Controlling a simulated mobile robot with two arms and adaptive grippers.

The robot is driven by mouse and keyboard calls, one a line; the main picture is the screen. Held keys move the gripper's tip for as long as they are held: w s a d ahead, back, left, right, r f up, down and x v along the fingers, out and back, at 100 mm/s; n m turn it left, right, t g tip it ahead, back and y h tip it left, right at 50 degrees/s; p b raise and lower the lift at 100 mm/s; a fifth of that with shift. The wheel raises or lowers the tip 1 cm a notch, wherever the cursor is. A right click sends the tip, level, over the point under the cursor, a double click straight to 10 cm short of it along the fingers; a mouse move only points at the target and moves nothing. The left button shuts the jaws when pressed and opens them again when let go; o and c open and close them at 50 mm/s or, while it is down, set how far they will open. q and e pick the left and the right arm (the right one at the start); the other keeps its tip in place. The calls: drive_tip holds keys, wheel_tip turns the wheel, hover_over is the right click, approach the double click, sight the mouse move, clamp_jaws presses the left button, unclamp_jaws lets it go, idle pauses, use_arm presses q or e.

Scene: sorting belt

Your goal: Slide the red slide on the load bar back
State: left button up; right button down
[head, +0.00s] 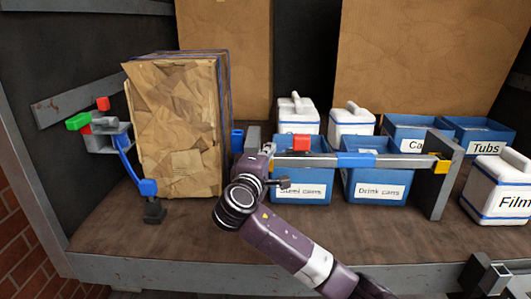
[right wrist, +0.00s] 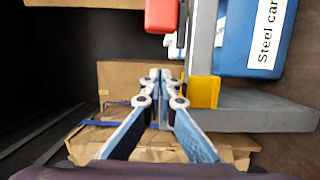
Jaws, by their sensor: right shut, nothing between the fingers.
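The red slide (head: 301,143) sits near the left end of the grey load bar (head: 318,161), which runs across in front of the blue bins. The red slide also shows at the top of the right wrist view (right wrist: 161,14). My right gripper (right wrist: 161,76) is shut and empty. Its fingertips are beside the yellow bracket (right wrist: 203,91) at the bar's left end, apart from the red slide. In the head view my right arm's wrist covers part of that end and hides the fingertips. My left gripper is not in view.
A tall cardboard-wrapped box (head: 178,130) stands left of the bar. Behind the bar are blue bins marked Steel cans (head: 303,190) and Drink cans (head: 379,190). A blue piece (head: 356,160) sits mid-bar. A white Film container (head: 497,188) stands at right. The front floor is mostly clear.

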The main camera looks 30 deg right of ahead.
sight(306, 146)
drive_tip(key=shift+x, duration=1.1)
drive_tip(key=s+d+p, duration=0.2)
drive_tip(key=d, duration=0.1)
drive_tip(key=shift+d, duration=0.25)
drive_tip(key=shift+f, duration=0.1)
drive_tip(key=s+d, duration=0.2)
drive_tip(key=d, duration=0.1)
drive_tip(key=s+d, duration=0.1)
drive_tip(key=d, duration=0.1)
drive_tip(key=shift+a, duration=0.1)
drive_tip(key=shift+w, duration=0.15)
